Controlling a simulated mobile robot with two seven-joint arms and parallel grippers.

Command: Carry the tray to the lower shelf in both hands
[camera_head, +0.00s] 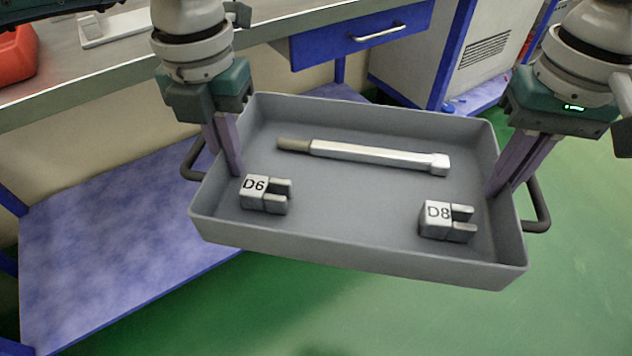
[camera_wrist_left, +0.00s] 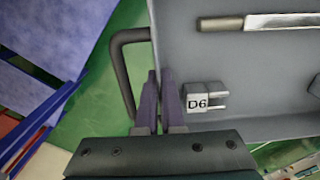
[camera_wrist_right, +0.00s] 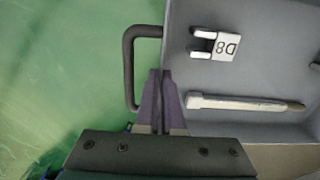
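The grey tray (camera_head: 360,258) hangs in the air in front of the bench, slightly tilted in the head view. My left gripper (camera_head: 225,160) is shut on its left wall, one finger inside and one outside, beside the dark left handle (camera_wrist_left: 122,75). My right gripper (camera_head: 500,180) is shut likewise on its right wall, beside the right handle (camera_wrist_right: 130,70). In the tray lie a metal rod-like tool (camera_head: 375,154), a block marked D6 (camera_head: 255,193) and a block marked D8 (camera_head: 437,219). The blue lower shelf (camera_head: 110,240) is below and left, partly hidden behind the tray.
The grey bench top (camera_head: 110,70) overhangs the shelf, with a red container (camera_head: 14,55) at its left. A blue drawer (camera_head: 350,38) hangs under it. A white cabinet (camera_head: 480,55) stands at the back right. Green floor (camera_head: 400,318) is clear in front and right.

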